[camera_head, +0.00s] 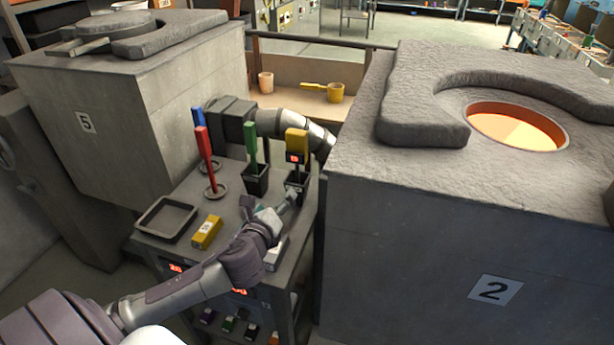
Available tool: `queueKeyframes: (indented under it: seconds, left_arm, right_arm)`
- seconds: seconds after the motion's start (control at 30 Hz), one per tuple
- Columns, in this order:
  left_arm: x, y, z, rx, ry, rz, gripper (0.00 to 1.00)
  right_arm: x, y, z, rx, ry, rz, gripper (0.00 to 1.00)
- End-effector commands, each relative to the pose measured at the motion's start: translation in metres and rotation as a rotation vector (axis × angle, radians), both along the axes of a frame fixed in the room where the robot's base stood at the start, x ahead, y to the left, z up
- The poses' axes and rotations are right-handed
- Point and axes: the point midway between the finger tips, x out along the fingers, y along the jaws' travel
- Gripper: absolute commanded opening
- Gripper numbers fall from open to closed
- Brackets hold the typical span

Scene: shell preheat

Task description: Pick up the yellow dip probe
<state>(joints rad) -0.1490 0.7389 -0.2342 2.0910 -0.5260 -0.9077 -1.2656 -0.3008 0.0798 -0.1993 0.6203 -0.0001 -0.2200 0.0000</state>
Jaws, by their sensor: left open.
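The yellow dip probe (297,142) stands upright in a dark holder on the right side of the grey cart top. It has a yellow head with a small red display, and its lower part is hidden in the holder. My left gripper (287,206) reaches in from the lower left, low over the cart, just in front of and below the probe's holder. It is open, small in the picture and seems apart from the probe. My right gripper does not show.
A green probe (251,146), a red one (206,158) and a blue one (198,117) stand left of the yellow one. A yellow block (207,232) and a tray (165,219) lie on the cart. Furnace 2 (420,250) stands close on the right, furnace 5 (130,110) behind left.

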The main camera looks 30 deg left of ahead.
Motion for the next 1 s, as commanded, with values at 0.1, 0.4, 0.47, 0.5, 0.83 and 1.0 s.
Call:
queueKeyframes:
  seconds: [0.1,0.4,0.47,0.5,0.83,1.0]
  left_arm:
    - [0.021,0.013,0.03,0.262,-0.022,-0.079,0.88]
    - [0.053,0.029,0.07,0.667,-0.035,-0.173,0.88]
    - [0.063,0.031,0.071,0.671,-0.036,-0.172,0.88]
    - [0.07,0.033,0.072,0.669,-0.036,-0.171,0.88]
    - [0.124,0.046,0.07,0.664,-0.035,-0.173,0.88]
    - [0.134,0.047,0.07,0.663,-0.035,-0.174,0.88]
  right_arm:
    - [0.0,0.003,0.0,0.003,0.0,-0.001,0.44]
    - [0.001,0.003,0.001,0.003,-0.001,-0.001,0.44]
    - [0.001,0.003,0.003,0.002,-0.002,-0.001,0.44]
    - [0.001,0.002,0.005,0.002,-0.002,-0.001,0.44]
    - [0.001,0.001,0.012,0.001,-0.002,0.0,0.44]
    - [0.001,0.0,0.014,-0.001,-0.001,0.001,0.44]
